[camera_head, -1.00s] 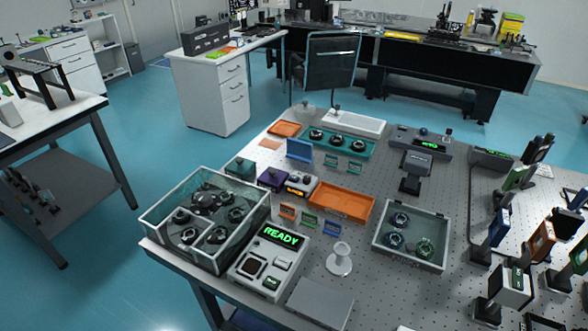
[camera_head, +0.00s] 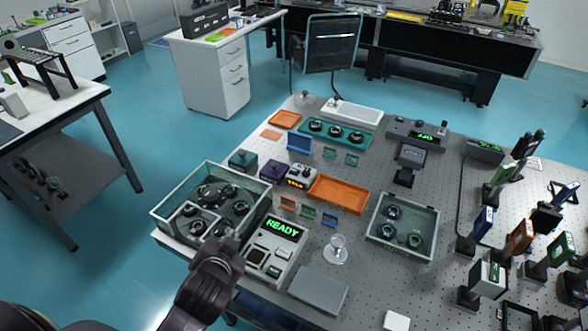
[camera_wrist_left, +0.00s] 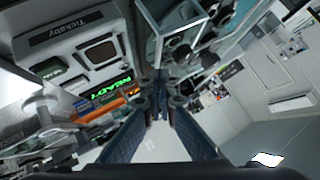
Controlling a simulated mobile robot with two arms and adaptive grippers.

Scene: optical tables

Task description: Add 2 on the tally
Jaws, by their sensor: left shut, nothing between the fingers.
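A white device with a green READY display (camera_head: 283,228) stands near the front left edge of the optical table. It carries a dark square window and several small keys. In the left wrist view its face (camera_wrist_left: 85,68) shows a "Tickaby" label. A small white unit with an orange display (camera_head: 299,183) stands behind it; its text is too small to read, and I cannot tell which one is the tally. My left gripper (camera_head: 232,243) is shut and empty, in front of the READY device's left side. Its fingers also show in the left wrist view (camera_wrist_left: 162,88).
A clear-walled bin (camera_head: 172,237) with dark round parts stands just left of my left gripper. A grey flat box (camera_head: 319,288) and a clear stemmed piece (camera_head: 336,250) are right of the device. An orange tray (camera_head: 340,193) lies behind. Several mounted optics stand at right.

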